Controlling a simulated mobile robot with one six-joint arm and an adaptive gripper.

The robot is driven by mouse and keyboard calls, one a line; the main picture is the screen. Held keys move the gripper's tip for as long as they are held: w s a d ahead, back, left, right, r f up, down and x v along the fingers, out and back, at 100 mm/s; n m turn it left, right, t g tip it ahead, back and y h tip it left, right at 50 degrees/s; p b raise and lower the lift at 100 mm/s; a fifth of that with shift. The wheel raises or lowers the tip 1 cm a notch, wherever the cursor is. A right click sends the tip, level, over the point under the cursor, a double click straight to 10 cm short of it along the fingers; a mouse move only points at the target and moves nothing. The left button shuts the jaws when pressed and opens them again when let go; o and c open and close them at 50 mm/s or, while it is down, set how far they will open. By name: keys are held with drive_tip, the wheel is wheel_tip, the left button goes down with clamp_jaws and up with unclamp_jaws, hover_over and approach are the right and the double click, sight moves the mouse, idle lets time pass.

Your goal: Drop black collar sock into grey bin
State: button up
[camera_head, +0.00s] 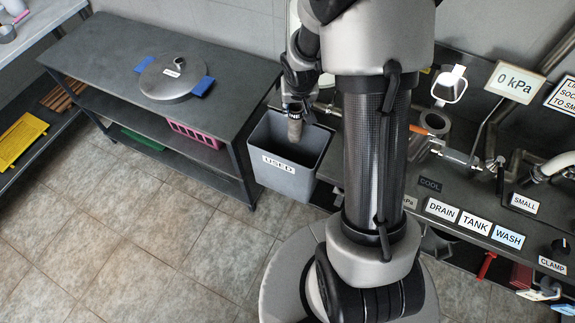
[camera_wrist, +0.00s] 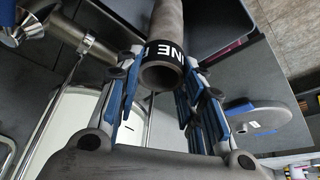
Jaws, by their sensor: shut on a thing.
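The black collar sock is a grey-brown tube that hangs below my gripper (camera_head: 291,102) in the head view (camera_head: 295,128). Its lower end is over the open top of the grey bin (camera_head: 283,180), which is labelled USED. In the wrist view, my gripper (camera_wrist: 160,75) is shut on the sock (camera_wrist: 167,22), with blue-padded fingers on both sides. A black collar with white letters, partly hidden, rings the tube near its open end. I cannot tell whether the sock touches the bin's inner wall.
A dark shelf bench (camera_head: 95,60) stands left of the bin, with a round metal lid (camera_head: 172,78) on top and a pink basket (camera_head: 196,134) below. A counter with DRAIN, TANK and WASH labels (camera_head: 474,227) is on the right. The tiled floor in front is clear.

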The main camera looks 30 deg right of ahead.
drive_tip(key=shift+f, duration=0.35)
drive_tip(key=o, duration=1.1)
drive_tip(key=shift+o, duration=0.2)
drive_tip(key=shift+r, duration=0.1)
drive_tip(key=v, duration=1.2)
